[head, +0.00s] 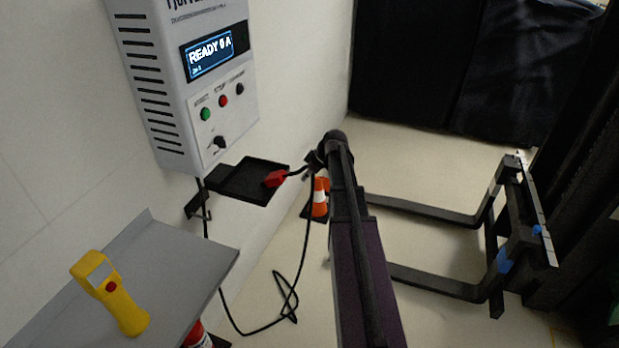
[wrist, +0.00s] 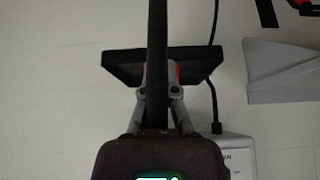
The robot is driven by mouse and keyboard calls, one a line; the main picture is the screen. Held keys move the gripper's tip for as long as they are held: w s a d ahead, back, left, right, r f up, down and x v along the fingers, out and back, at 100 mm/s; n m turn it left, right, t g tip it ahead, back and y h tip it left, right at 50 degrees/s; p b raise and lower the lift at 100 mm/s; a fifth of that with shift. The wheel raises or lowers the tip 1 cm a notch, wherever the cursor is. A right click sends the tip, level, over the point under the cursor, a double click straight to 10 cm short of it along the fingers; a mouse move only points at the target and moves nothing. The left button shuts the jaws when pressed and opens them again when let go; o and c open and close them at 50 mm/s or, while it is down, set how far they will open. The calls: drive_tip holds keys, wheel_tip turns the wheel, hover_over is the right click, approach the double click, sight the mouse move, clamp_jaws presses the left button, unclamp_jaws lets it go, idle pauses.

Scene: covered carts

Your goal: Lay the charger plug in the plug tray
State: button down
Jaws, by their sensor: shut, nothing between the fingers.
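The red charger plug (head: 275,179) is at the right part of the black plug tray (head: 243,182) under the wall charger in the head view. I cannot tell whether it rests on the tray floor. Its black cable leads right toward my gripper (head: 313,161), then hangs down. My gripper is shut and empty, just right of the tray and plug. In the wrist view the tray (wrist: 205,60) lies beyond my gripper (wrist: 160,82). A little red of the plug (wrist: 173,72) shows there; the rest is hidden behind the gripper and a dark vertical bar.
The white charger box (head: 190,90) with a lit display hangs above the tray. A grey shelf (head: 165,265) holds a yellow handheld device (head: 110,295). An orange cone (head: 320,197) and black forks (head: 430,210) stand on the floor. The cable loops on the floor.

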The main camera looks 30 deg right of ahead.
sight(284, 175)
drive_tip(key=w+a+f+b, duration=0.3)
drive_tip(key=w+a+f, duration=0.1)
drive_tip(key=w, duration=0.1)
idle(0.6)
drive_tip(key=shift+w+a, duration=0.5)
drive_tip(key=shift+w, duration=0.15)
drive_tip(key=shift+w+a, duration=0.45)
drive_tip(key=shift+w, duration=0.2)
drive_tip(key=shift+s+d, duration=0.1)
drive_tip(key=shift+s, duration=0.05)
